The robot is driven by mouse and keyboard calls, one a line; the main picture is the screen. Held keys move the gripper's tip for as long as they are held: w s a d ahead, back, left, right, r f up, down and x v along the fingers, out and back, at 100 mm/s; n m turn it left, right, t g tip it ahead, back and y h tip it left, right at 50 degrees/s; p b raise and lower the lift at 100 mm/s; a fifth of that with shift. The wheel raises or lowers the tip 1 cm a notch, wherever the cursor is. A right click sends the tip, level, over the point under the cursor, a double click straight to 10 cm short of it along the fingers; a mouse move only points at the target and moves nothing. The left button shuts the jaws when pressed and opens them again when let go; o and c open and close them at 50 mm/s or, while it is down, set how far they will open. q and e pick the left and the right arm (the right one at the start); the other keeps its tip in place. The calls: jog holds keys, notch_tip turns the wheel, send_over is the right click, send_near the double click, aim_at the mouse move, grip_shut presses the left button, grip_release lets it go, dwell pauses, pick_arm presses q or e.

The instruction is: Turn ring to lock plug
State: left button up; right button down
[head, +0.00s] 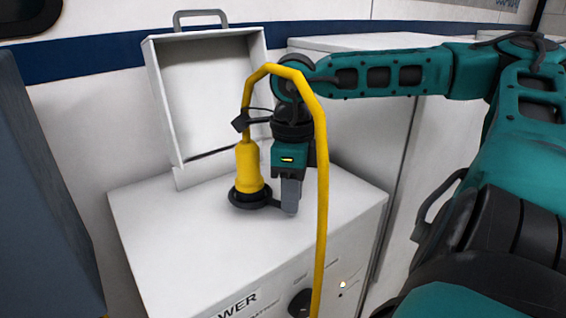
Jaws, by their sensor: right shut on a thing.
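The yellow plug (249,168) stands upright on top of the white power box, its yellow cable (321,190) looping up and over in front of my right arm. A black ring (248,197) surrounds the plug's base, with a dark tab reaching right toward my gripper. My right gripper (290,197) points down just right of the plug and is shut at the ring's right side, on its tab. The exact contact is partly hidden by the fingers. My left gripper is not in view.
The white power box (165,240) has an open lid (205,95) standing up behind the plug. A dark knob (300,303) and a small light (343,285) are on its front. A blue-grey panel (40,200) stands at left. The box top left of the plug is clear.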

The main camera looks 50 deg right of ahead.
jog(key=shift+w+d+n+b, duration=0.2)
jog(key=shift+d+n+b, duration=0.15)
jog(key=shift+d+n, duration=0.7)
jog(key=shift+a, duration=0.15)
jog(key=c, duration=1)
grip_release()
jog(key=shift+r, duration=0.1)
notch_tip(320, 180, up, 13)
jog(key=shift+f+p, duration=0.1)
jog(key=shift+p, duration=0.8)
